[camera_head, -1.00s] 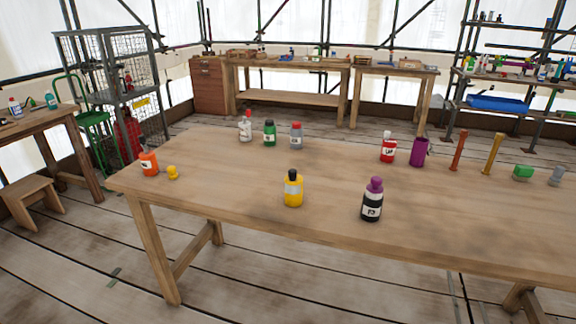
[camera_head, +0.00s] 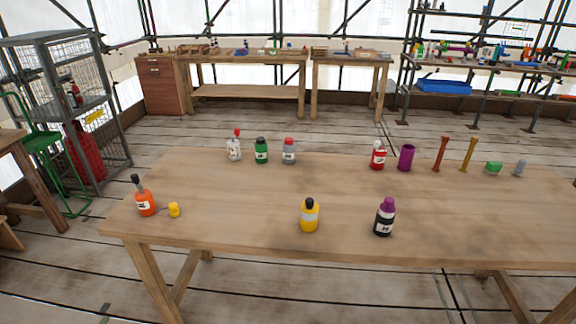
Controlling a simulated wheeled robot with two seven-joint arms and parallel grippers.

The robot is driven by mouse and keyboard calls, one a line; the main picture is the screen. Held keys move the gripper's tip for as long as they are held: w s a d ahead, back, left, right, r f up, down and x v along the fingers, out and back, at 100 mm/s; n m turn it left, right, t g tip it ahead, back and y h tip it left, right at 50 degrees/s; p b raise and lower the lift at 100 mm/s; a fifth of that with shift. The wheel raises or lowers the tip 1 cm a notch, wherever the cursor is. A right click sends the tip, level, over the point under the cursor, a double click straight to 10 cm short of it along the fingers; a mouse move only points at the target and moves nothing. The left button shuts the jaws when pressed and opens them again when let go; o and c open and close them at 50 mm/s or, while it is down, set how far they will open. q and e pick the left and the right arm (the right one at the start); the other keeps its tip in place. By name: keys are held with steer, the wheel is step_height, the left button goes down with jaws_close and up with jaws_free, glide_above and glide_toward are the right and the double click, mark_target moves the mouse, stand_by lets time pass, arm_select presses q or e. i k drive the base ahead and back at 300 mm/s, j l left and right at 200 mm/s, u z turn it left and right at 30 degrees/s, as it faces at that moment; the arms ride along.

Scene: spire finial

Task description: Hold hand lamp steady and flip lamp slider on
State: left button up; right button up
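No hand lamp or lamp slider can be made out for certain in the head view. Neither of my grippers is in view. The near wooden table (camera_head: 255,195) carries several small items, all standing apart. An orange bottle with a dark nozzle (camera_head: 145,200) is at its left, with a small yellow piece (camera_head: 174,210) beside it. A yellow bottle with a black cap (camera_head: 309,216) and a black bottle with a purple cap (camera_head: 384,218) stand upright near the front edge.
White (camera_head: 234,149), green (camera_head: 261,152) and grey (camera_head: 289,153) bottles stand at the table's back. A red bottle (camera_head: 378,157), purple cup (camera_head: 406,158) and green block (camera_head: 493,168) are back right. A wire cage (camera_head: 85,100), workbenches (camera_head: 245,75) and shelves (camera_head: 480,75) stand beyond.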

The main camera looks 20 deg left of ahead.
mark_target(310, 202)
steer(key=j+z, duration=0.15)
steer(key=j, duration=0.25)
steer(key=j+z, duration=0.15)
steer(key=j, duration=0.3)
steer(key=k+j+z, duration=0.1)
steer(key=j, duration=0.3)
steer(key=k+j+z, duration=0.15)
steer(key=j, duration=0.25)
steer(key=j+z, duration=0.15)
steer(key=j, duration=0.25)
steer(key=k+j+z, duration=0.15)
steer(key=j, duration=0.2)
